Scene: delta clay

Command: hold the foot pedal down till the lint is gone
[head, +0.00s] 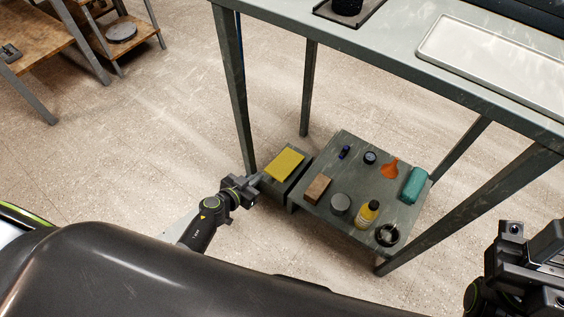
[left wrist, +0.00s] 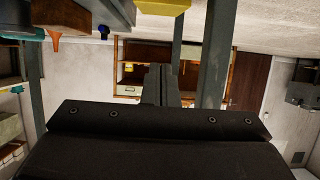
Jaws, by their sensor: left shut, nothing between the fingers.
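The foot pedal is a yellow plate (head: 284,164) on a dark base, on the floor beside the low shelf. In the left wrist view its yellow part (left wrist: 163,8) shows at the top edge. My left gripper (head: 260,177) is at the pedal's left edge in the head view. Its fingers (left wrist: 158,85) are shut together with nothing between them. I cannot tell whether they touch the pedal. My right gripper (head: 535,255) is at the lower right, away from the pedal, and its fingers do not show clearly. I cannot make out any lint.
The low shelf (head: 330,215) holds a brown block (head: 317,188), a yellow bottle (head: 367,213), an orange funnel (head: 390,167), a teal roll (head: 414,184) and other small items. A workbench (head: 390,55) with a white tray (head: 490,62) stands above.

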